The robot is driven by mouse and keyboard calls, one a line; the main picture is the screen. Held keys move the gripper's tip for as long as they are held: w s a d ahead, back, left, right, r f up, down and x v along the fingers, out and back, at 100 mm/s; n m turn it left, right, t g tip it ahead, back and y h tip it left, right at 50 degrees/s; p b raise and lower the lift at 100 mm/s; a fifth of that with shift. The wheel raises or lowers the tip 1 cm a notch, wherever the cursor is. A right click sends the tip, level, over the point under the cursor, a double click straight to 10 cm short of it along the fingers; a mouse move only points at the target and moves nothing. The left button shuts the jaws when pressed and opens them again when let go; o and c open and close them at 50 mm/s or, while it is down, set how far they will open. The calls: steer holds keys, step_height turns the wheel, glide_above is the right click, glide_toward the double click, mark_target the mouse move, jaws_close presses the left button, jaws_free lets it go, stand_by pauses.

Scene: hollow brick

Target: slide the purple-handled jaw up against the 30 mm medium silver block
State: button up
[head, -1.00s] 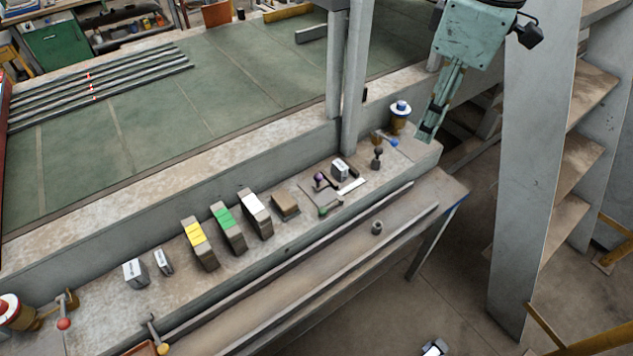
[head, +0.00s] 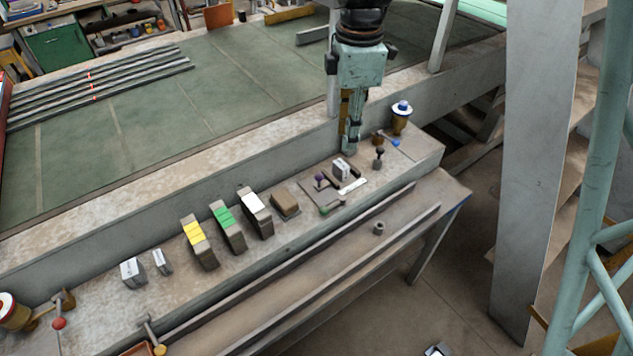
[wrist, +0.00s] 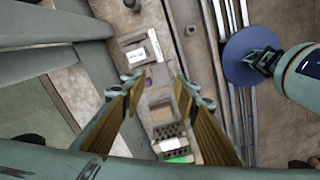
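The purple-handled jaw (head: 319,180) stands on a flat plate fixture on the ledge; its purple knob shows in the wrist view (wrist: 148,82). A silver block (head: 341,169) sits in the same fixture, to the right of the purple knob, with a visible gap between them. It also shows in the wrist view (wrist: 137,56). Its label is too small to read. My gripper (head: 349,150) points down above and behind the fixture, near the silver block. In the wrist view my gripper (wrist: 160,88) has its two fingers wide apart with nothing between them.
A green knob (head: 324,211) is at the fixture's front. A brown block (head: 285,205) and white, green and yellow-topped blocks stand left, then two more silver blocks (head: 132,272). A dark-knobbed lever (head: 378,158) and a blue-topped post (head: 400,117) stand right. A rail channel runs in front.

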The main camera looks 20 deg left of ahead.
mark_target(320, 180)
steer(key=a+f+n, duration=0.3)
steer(key=a+f, duration=0.3)
steer(key=a, duration=0.1)
steer(key=shift+w+f+b, duration=0.25)
steer(key=shift+w+b, duration=0.05)
steer(key=shift+f, duration=0.2)
steer(key=shift+f+b, duration=0.6)
steer(key=shift+f, duration=6.1)
steer(key=shift+c, duration=0.5)
jaws_close()
